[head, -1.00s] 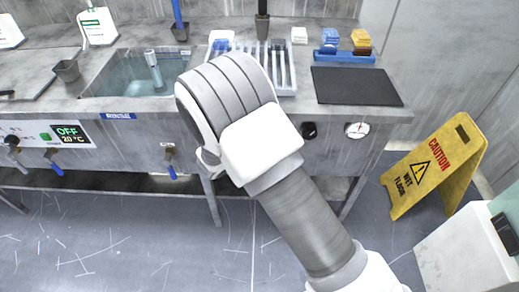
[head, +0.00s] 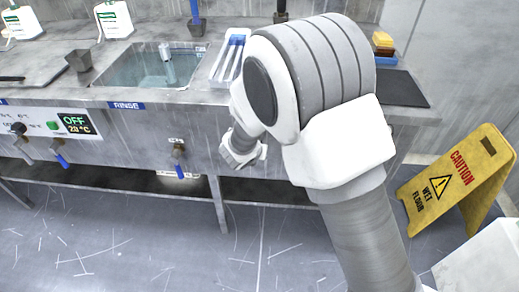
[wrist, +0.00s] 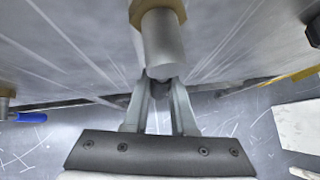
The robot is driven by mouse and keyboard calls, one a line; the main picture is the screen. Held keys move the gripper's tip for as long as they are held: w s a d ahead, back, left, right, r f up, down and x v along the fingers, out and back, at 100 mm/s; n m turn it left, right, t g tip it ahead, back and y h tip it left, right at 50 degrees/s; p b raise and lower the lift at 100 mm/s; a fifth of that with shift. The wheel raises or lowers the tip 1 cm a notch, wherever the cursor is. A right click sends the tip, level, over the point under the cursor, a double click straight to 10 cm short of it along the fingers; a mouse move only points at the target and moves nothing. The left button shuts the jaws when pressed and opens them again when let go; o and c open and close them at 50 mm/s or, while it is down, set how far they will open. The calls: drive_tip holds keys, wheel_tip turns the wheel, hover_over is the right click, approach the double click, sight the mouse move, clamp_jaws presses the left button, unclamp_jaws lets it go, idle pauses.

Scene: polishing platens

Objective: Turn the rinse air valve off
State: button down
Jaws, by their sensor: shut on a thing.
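In the wrist view a valve with a brass nut (wrist: 158,10) and a thick grey metal stem (wrist: 163,45) sticks out from the bench front. My gripper (wrist: 158,92) is just below the stem, its two fingers closed about a small dark grey part at the stem's lower end. The stem hides part of the fingertips. In the head view my arm covers this valve and the fingertips. A second valve, with a blue lever (head: 179,167), is on the bench front left of my gripper, under the RINSE side; its blue lever (wrist: 31,117) also shows in the wrist view.
The rinse basin (head: 104,76) is in the bench top, with a white and blue rack (head: 232,52) right of it. A control panel (head: 74,124) reads OFF. A yellow wet-floor sign (head: 457,180) stands on the floor at right. A black knob (wrist: 314,35) is at the wrist view's right edge.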

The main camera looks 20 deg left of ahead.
drive_tip(key=c, duration=0.7)
unclamp_jaws()
drive_tip(key=shift+c, duration=0.2)
drive_tip(key=p+v, duration=0.5)
drive_tip(key=v, duration=1.2)
drive_tip(key=shift+s, duration=0.2)
drive_tip(key=shift+a+r, duration=0.1)
